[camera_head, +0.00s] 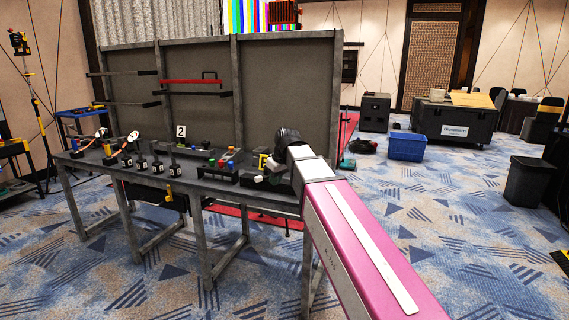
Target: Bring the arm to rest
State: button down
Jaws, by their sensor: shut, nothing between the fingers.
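My arm (345,235) reaches in from the lower right as a long pink link with a white strip. It ends in a white wrist part and a dark rounded joint in front of the right end of the workbench (240,187). My gripper (275,172) shows small and partly hidden beside the wrist, over the right end of the bench top. It is shut and I see nothing held in it. I cannot tell whether it touches anything on the bench.
The bench has a tall grey back panel (200,100) with bars on it, and several tools and small coloured items on its top. A blue bin (407,147), a black case (455,122) and a dark waste bin (528,181) stand at right.

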jog(key=s+d+f+m+g+h, duration=0.1)
jog(key=s+d+f+m, duration=0.2)
jog(key=f, duration=0.8)
jog(key=s+d+f+m+h, duration=0.1)
jog(key=s+d+f+m, duration=0.2)
jog(key=s+d+f, duration=0.4)
jog(key=s+d+f+m+g+h, duration=0.1)
jog(key=s+d+f+m, duration=0.2)
jog(key=d+f, duration=0.9)
notch_tip(320, 180, down, 3)
jog(key=s, duration=0.2)
jog(key=shift+s+d+g, duration=0.25)
jog(key=shift+s+g, duration=0.05)
jog(key=shift+s, duration=0.1)
jog(key=shift+r, duration=0.1)
